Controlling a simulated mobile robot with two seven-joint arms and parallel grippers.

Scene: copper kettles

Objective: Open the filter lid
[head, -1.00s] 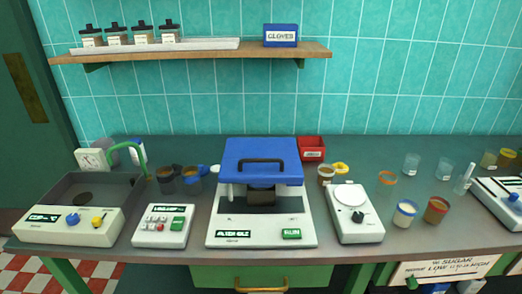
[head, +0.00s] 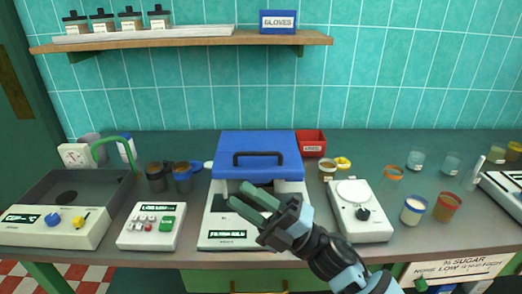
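The filter machine (head: 215,228) is a white box on the counter. Its blue lid (head: 285,146) has a black bar handle (head: 258,155) and lies flat on top, closed. My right gripper (head: 238,194) reaches in from the lower right, in front of the machine and below the lid's front edge in the picture. Its two green fingers are apart with nothing between them, and it does not touch the handle. The gripper hides the machine's middle front and the green button at its right. My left gripper is out of view.
A white keypad box (head: 148,239) and a sink unit (head: 45,228) stand left. A white scale (head: 370,228) stands close on the right, beside my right arm. Cups (head: 414,209) stand farther right. A red bin (head: 313,138) is behind. A shelf (head: 190,42) hangs above.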

